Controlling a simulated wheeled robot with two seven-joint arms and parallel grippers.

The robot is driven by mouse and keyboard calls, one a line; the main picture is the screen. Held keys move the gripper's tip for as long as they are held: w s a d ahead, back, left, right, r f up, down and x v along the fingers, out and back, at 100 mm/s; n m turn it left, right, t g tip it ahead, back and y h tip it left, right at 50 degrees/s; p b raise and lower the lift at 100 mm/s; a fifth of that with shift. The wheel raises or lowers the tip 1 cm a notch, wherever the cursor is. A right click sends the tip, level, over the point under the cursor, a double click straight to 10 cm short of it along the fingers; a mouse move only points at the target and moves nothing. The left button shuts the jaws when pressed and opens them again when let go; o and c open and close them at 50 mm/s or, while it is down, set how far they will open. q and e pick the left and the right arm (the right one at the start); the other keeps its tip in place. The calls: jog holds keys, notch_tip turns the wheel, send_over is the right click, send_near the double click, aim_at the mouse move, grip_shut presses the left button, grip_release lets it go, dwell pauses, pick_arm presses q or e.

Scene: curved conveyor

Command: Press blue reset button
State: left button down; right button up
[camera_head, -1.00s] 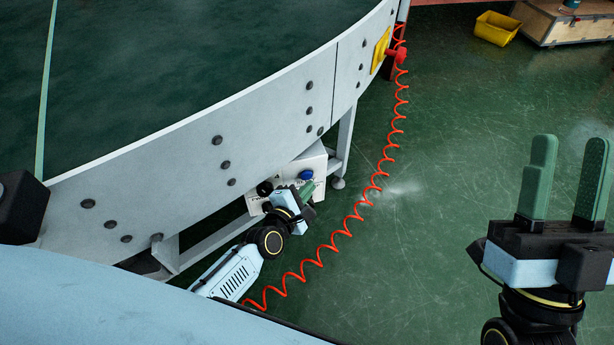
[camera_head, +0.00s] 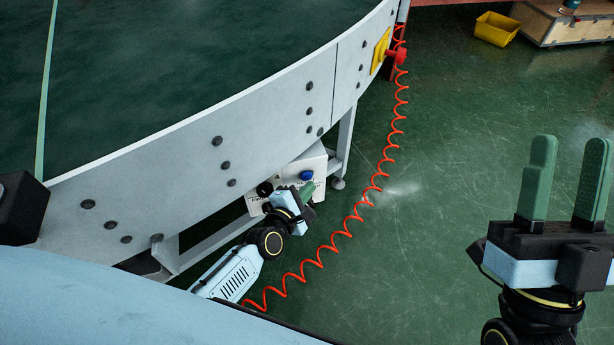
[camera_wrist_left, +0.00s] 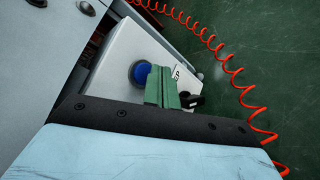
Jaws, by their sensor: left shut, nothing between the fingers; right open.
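The blue reset button (camera_head: 306,175) is on a white control box (camera_head: 316,162) under the conveyor's side panel. In the left wrist view the blue button (camera_wrist_left: 138,73) shows on the box face (camera_wrist_left: 124,46), partly covered by my green fingers. My left gripper (camera_head: 308,190) is shut and empty, its fingertips close to the button. It also shows in the left wrist view (camera_wrist_left: 161,75). I cannot tell whether the fingertips touch the button. My right gripper (camera_head: 565,160) is open and empty, pointing up over the floor at the right.
A dark knob (camera_head: 264,188) is on the same box. A coiled red cable (camera_head: 372,190) hangs beside it. A red button on a yellow plate (camera_head: 380,50) is farther along the grey conveyor (camera_head: 250,120). A yellow bin (camera_head: 495,28) stands far off.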

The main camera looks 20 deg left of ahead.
dwell(0.8)
pick_arm(q)
jog(key=shift+w+a, duration=0.25)
jog(key=shift+w, duration=0.1)
jog(key=shift+w+a+b, duration=0.25)
jog(key=shift+w+b, duration=0.05)
jog(key=shift+w, duration=0.05)
dwell(0.7)
jog(key=shift+s+d+p, duration=0.3)
jog(key=shift+s+d, duration=0.2)
jog(key=shift+s, duration=0.2)
jog(key=s+d, duration=0.1)
jog(key=s+d+p, duration=0.1)
jog(key=s, duration=0.2)
jog(key=shift+s+d, duration=0.1)
jog(key=shift+d, duration=0.3)
